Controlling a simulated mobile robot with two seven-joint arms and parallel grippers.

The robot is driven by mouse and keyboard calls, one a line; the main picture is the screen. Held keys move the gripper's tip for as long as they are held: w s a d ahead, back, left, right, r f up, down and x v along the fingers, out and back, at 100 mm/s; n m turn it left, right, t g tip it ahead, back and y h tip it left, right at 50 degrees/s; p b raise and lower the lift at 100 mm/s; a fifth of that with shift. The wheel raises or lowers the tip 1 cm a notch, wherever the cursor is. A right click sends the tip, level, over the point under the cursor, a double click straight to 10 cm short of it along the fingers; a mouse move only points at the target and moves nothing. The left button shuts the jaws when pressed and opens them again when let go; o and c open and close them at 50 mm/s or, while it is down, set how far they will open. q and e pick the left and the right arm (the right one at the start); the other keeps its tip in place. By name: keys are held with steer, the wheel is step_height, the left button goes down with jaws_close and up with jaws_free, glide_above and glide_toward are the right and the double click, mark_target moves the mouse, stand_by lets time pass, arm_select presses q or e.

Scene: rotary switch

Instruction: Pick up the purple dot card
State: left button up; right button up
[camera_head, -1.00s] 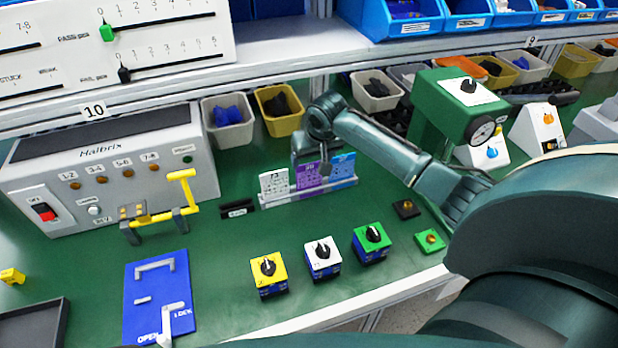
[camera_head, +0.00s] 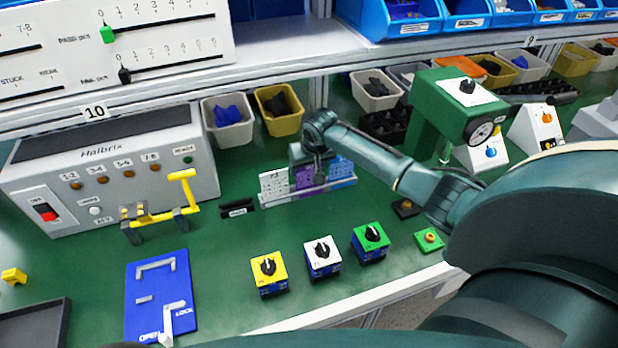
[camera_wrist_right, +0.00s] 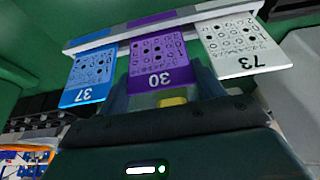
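The purple dot card (camera_head: 305,180), marked 30, stands in a pale card holder (camera_head: 318,191) between a white card (camera_head: 273,185) marked 73 and a blue card (camera_head: 341,168) marked 37. The right wrist view shows the purple card (camera_wrist_right: 158,65) upside down in the middle. My right gripper (camera_head: 318,176) is at the cards and hides part of the purple one in the head view. In the wrist view its fingers (camera_wrist_right: 163,92) are apart, one at each side of the purple card's lower part. Contact with the card cannot be told. My left gripper is not in view.
Yellow, white and green switch boxes (camera_head: 323,256) stand near the front edge. A grey Halbrix panel (camera_head: 110,170) with a yellow lever is at left. A green machine (camera_head: 450,105) stands at right. Bins (camera_head: 280,110) line the back under the shelf.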

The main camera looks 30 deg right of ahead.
steer(key=shift+c, duration=0.9)
